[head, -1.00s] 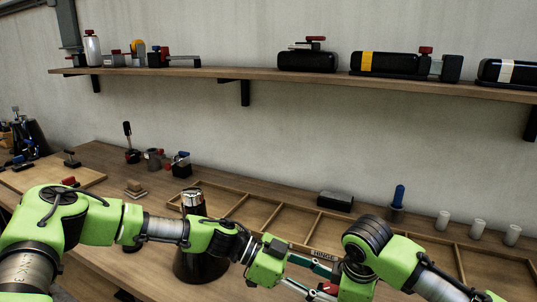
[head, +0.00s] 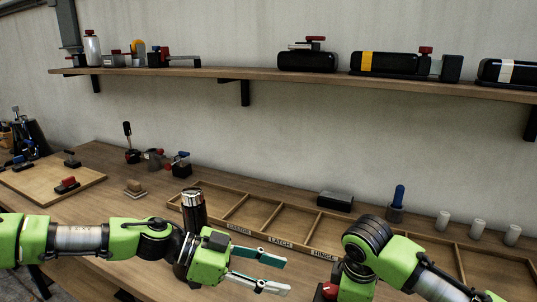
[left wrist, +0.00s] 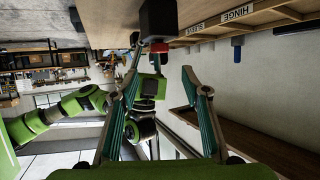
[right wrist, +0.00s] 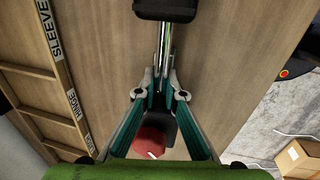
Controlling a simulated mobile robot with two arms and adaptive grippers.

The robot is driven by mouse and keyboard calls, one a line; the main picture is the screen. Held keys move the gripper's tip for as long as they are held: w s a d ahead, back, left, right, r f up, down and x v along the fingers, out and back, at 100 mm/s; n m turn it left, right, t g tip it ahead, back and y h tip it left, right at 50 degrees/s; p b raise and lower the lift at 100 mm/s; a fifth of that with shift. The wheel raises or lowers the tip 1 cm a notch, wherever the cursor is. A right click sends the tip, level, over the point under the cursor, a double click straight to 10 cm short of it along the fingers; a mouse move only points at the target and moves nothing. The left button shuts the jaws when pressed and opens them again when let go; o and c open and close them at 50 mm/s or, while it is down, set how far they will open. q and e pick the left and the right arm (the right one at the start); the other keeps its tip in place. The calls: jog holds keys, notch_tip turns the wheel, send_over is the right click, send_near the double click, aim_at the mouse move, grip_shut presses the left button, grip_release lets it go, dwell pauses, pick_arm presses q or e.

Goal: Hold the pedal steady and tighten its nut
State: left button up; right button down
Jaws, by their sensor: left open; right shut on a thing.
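In the right wrist view a bright metal rod (right wrist: 163,45) runs from a black block (right wrist: 165,8) to my right gripper (right wrist: 161,84); I take these for the pedal. The right gripper is shut on the rod. A red part (right wrist: 151,140) with black beside it shows between its fingers. In the head view my right arm hides the right gripper. My left gripper (head: 275,272) is open and empty, left of the right arm, over the bench's front. In the left wrist view a dark block (left wrist: 157,18) and a red part (left wrist: 158,47) lie beyond its open fingers. I cannot make out the nut.
A divided wooden tray (head: 265,212) with labels lies along the bench. A black bottle with a chrome top (head: 193,205) stands behind my left forearm. A board with a red-topped block (head: 67,184) is at left. White cups (head: 478,229) stand at right. A shelf (head: 200,73) runs above.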

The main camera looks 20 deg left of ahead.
pick_arm(q)
jog(key=w+a+r+t+y, duration=0.1)
jog(key=w+a+r+t, duration=0.3)
jog(key=w+r, duration=0.4)
jog(key=w+a+r+t+y, duration=0.1)
jog(key=w+a+r+t, duration=0.3)
jog(key=w+r, duration=0.5)
jog(key=shift+w+a+r+t, duration=0.2)
jog(key=shift+a+r+t, duration=0.2)
jog(key=shift+a+r, duration=0.4)
jog(key=shift+d, duration=0.1)
